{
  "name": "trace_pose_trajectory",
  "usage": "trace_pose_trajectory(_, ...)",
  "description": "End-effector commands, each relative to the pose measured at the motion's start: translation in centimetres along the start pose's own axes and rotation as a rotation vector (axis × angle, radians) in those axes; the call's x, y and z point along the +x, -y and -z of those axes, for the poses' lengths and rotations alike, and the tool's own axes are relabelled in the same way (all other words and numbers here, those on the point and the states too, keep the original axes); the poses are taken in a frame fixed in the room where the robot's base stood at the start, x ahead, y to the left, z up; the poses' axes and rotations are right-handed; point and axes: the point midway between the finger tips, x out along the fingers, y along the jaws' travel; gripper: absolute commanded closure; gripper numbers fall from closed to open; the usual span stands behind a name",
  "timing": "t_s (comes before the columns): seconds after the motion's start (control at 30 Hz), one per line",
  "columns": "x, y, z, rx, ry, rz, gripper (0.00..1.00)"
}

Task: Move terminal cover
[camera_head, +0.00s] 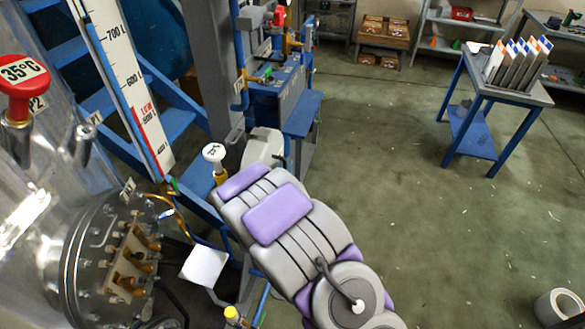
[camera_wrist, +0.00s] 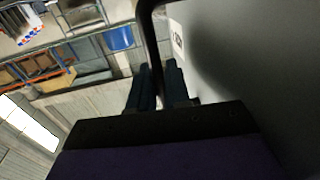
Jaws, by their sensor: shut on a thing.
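In the wrist view, my gripper (camera_wrist: 157,88) is shut on a dark bent rod (camera_wrist: 152,30), which passes between its two dark fingers. A large smooth grey surface (camera_wrist: 260,70) fills the right side, close beside the fingers; I cannot tell if the rod joins it. In the head view my arm reaches up and left, and its fingers are hidden. A pale rounded piece (camera_head: 262,147) shows just past the arm's end; I cannot tell if it is the terminal cover. At lower left, a round bolted flange (camera_head: 84,268) carries an uncovered plate with brass terminals (camera_head: 132,262).
A white square plate (camera_head: 204,265) and a white-topped knob (camera_head: 214,153) stand close left of my arm. A red 35°C knob (camera_head: 22,88) and a level scale (camera_head: 125,80) are further left. A blue-legged table (camera_head: 508,95) stands far right. The floor between is clear.

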Motion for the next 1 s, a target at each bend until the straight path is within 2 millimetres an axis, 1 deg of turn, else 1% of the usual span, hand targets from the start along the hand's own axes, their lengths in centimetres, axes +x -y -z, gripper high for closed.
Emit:
trace_pose_trajectory(0.27, 0.4, 1.4, 0.1, 0.004, 0.002, -0.002, 1.00)
trace_pose_trajectory(0.5, 0.7, 3.6, 0.0, 0.002, -0.001, -0.001, 1.00)
trace_pose_trajectory(0.7, 1.0, 4.9, 0.1, 0.001, -0.001, -0.002, 1.00)
trace_pose_trajectory(0.97, 1.4, 6.4, 0.2, 0.006, -0.002, -0.001, 1.00)
trace_pose_trajectory(1.0, 1.4, 6.2, -0.3, 0.005, -0.001, -0.002, 1.00)
